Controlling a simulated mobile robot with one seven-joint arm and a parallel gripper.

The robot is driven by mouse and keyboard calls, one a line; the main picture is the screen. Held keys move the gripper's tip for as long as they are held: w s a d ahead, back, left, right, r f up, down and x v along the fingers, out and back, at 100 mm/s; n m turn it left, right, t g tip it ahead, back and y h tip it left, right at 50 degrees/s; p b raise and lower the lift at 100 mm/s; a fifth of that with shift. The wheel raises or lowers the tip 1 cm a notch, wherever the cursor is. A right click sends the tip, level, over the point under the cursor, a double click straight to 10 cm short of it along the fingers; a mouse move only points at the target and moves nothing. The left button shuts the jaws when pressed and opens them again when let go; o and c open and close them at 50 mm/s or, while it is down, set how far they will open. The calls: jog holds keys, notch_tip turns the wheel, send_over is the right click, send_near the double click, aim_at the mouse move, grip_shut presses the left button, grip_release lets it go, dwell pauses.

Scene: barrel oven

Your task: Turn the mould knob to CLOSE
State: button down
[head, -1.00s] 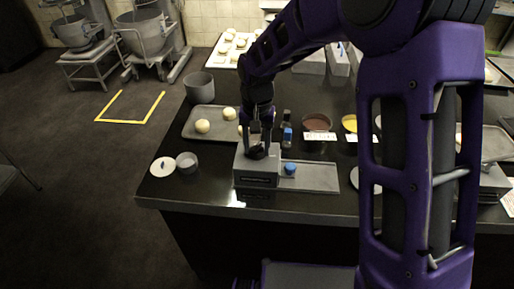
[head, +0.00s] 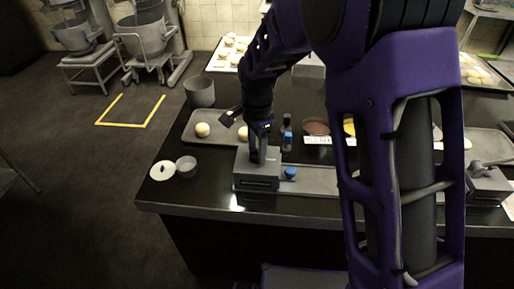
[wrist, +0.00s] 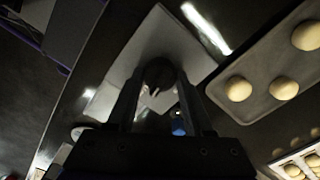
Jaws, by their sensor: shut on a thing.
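The mould is a grey box (head: 256,182) near the counter's front edge, left of centre in the head view. It shows as a pale grey block (wrist: 170,42) in the wrist view. Its dark round knob (wrist: 157,72) has a pale mark on top and sits between my fingers. My gripper (wrist: 160,88) is shut on the knob, one finger at each side. In the head view my gripper (head: 258,156) points down onto the box and hides most of the knob. I cannot read any lettering around the knob.
A blue-topped item (head: 290,172) stands right of the box by a flat grey plate (head: 318,182). Behind are a tray with dough balls (head: 203,130), a dark bottle (head: 287,135) and bowls (head: 316,126). A small grey cup (head: 187,166) and white lid (head: 163,170) lie left.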

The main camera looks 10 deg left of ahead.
aim_at(257, 150)
jog(key=shift+r+m+p, duration=0.1)
jog(key=shift+m+p, duration=0.2)
jog(key=shift+m, duration=0.9)
jog(key=shift+c, duration=1.4)
grip_release()
notch_tip(257, 150, up, 17)
jog(key=p, duration=0.1)
jog(key=shift+r+p, duration=0.2)
jog(key=shift+p, duration=0.2)
